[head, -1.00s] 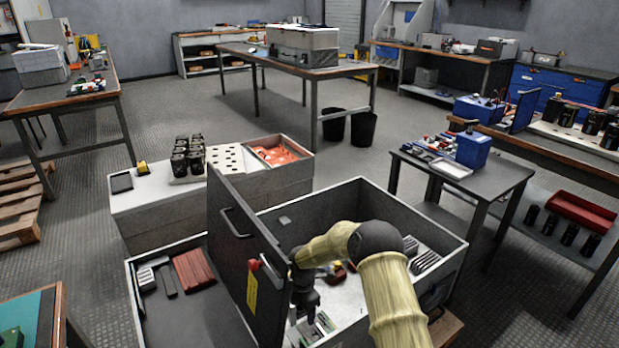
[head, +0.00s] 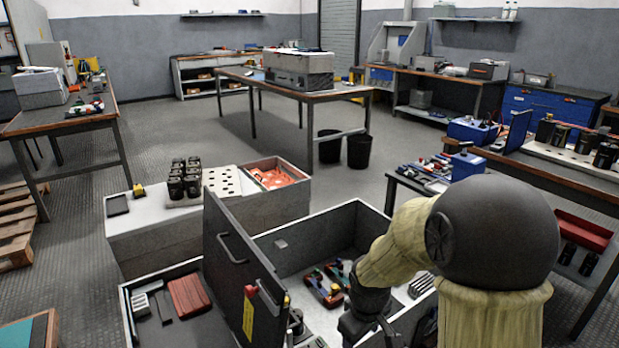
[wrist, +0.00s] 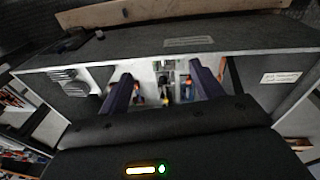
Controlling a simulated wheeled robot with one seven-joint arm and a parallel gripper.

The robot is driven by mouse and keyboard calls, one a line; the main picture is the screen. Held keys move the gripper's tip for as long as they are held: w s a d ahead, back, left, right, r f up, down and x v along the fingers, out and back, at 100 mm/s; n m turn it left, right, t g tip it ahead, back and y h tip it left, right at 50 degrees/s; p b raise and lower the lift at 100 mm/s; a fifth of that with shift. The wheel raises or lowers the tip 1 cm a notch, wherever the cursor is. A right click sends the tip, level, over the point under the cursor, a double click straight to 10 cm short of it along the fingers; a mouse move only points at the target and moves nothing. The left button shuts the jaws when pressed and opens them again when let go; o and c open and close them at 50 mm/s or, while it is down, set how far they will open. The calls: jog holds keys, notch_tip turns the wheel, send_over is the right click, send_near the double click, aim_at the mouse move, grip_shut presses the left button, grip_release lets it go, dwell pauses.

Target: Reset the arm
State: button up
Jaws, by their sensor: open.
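My arm (head: 400,245), in a yellowish cover with a dark joint, reaches down over the open grey cabinet (head: 335,222) in the head view. My gripper (wrist: 161,72) shows in the wrist view as two dark fingers spread apart, with nothing held between them. Beyond the fingers, small parts (wrist: 165,85) sit on the light cabinet floor. In the head view the fingertips cannot be made out at the bottom edge.
The cabinet's dark upright door (head: 240,270) with a handle and yellow tag stands left of my arm. Red-and-green clamp-like parts (head: 322,287) lie inside. A grey bench (head: 140,240) with black capacitors (head: 185,178) stands behind. Open floor lies beyond.

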jog(key=s+d+r+m+t, duration=0.1)
jog(key=s+d+r+m, duration=0.1)
jog(key=s+m, duration=0.25)
jog(key=s+d+r+m, duration=0.2)
jog(key=s+m, duration=0.2)
jog(key=s, duration=0.2)
jog(key=w+p+v, duration=0.2)
jog(key=p+v, duration=1)
jog(key=w+r+p+v, duration=0.1)
jog(key=w+p+v, duration=0.2)
jog(key=p+v, duration=0.9)
jog(key=w+r+p+v, duration=0.1)
jog(key=w+p+v, duration=0.2)
jog(key=p+v, duration=1)
jog(key=shift+w+d+p, duration=0.25)
jog(key=shift+d+p, duration=0.05)
jog(key=shift+p, duration=0.3)
